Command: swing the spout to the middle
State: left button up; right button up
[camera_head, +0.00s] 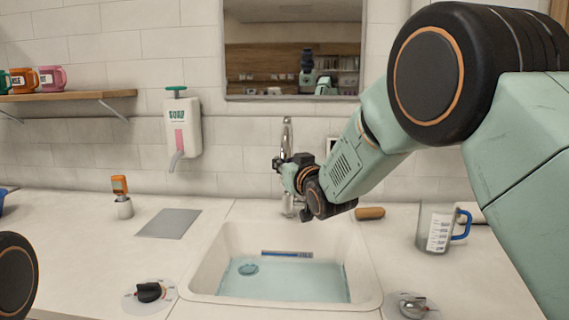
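The tap's silver spout (287,133) rises behind the sink (365,262), with its upper part showing above my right gripper. My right gripper (280,164) is at the spout, overlapping its middle in the picture. I cannot tell if it touches the spout, nor whether its fingers are open or shut. The spout's lower part shows below the gripper, near the sink's back rim, and the gripper hides the part between. The sink holds shallow bluish water. My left gripper is out of view; only a dark round part of my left arm shows at the lower left.
A measuring jug (437,228) stands at the right, under my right arm. A soap dispenser (181,125) hangs on the wall, left of the mirror (293,60). The counter's left side is mostly clear.

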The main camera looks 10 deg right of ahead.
jog(key=o, duration=0.3)
jog(key=shift+s+a+r, duration=0.1)
jog(key=shift+s+a, duration=0.05)
jog(key=shift+s, duration=0.15)
jog(key=shift+o, duration=1)
jog(key=shift+r, duration=0.1)
jog(key=shift+w, duration=0.25)
jog(key=shift+s, duration=0.25)
jog(key=s+d, duration=0.2)
jog(key=s, duration=0.9)
jog(key=shift+s+d, duration=0.15)
jog(key=shift+s+f, duration=0.15)
jog(key=shift+f, duration=0.1)
